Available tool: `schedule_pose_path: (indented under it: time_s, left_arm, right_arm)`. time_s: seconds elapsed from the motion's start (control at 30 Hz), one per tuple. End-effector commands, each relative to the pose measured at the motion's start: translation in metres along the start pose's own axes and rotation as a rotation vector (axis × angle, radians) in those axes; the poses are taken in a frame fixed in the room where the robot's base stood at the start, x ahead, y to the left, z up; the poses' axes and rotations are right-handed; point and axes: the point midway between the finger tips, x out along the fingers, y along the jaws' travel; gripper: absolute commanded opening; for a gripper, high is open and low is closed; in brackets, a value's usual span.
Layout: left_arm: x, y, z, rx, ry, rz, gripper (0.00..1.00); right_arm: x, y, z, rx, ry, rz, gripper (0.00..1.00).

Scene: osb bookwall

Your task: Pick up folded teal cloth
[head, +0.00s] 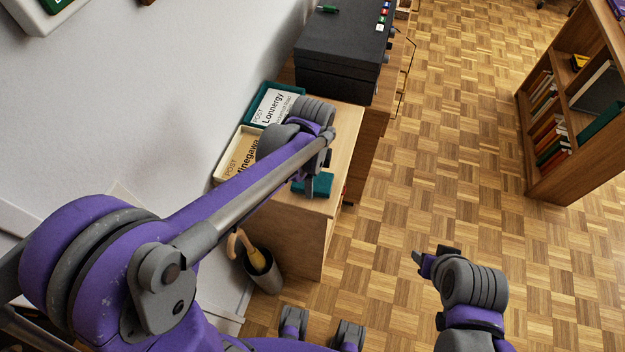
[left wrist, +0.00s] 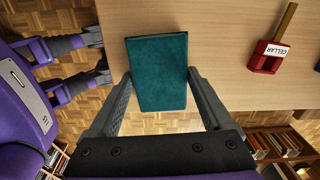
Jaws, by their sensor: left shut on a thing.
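The folded teal cloth (left wrist: 160,75) lies at the edge of the pale wooden cabinet top (left wrist: 230,22). In the head view the cloth (head: 322,184) is partly hidden by my left gripper (head: 308,186). My left gripper (left wrist: 162,108) has one finger on each side of the cloth and is shut on it. The cloth looks flat and still at the level of the top; I cannot tell whether it touches the wood. My right gripper (head: 432,254) is out over the parquet floor, its fingers apart and empty.
A red item labelled CELLAR (left wrist: 267,58) lies beside the cloth. Two letter trays, teal (head: 299,88) and cream (head: 222,168), and a black box (head: 340,50) stand farther back. A bin with an umbrella (head: 264,275) stands below. A bookshelf (head: 548,165) is at right.

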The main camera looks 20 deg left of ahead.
Motion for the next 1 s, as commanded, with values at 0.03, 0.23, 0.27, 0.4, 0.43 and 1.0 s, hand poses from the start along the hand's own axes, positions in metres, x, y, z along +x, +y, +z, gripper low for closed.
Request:
schedule_pose_path:
  time_s: [0.03,0.23,0.27,0.4,0.43,1.0]
  left_arm:
    - [0.000,0.000,0.000,0.000,0.000,0.000,0.29]
    - [-0.008,0.000,0.000,0.000,0.000,0.000,0.29]
    - [-0.011,0.000,0.000,0.000,0.000,0.000,0.29]
    - [-0.033,0.000,0.000,0.000,0.000,0.000,0.29]
    - [-0.039,0.000,0.000,0.000,0.000,0.000,0.29]
    - [-0.101,0.000,0.000,0.000,0.000,0.000,0.29]
  right_arm:
    - [0.000,0.000,0.000,0.000,0.000,0.000,0.50]
    - [-0.001,0.000,-0.001,0.000,0.001,0.000,0.50]
    - [-0.001,0.000,-0.001,0.000,0.001,0.000,0.50]
    - [-0.003,0.000,-0.003,0.000,0.002,0.000,0.50]
    - [-0.004,0.000,-0.003,0.000,0.002,0.000,0.50]
    - [-0.007,0.000,-0.007,0.000,0.005,0.000,0.50]
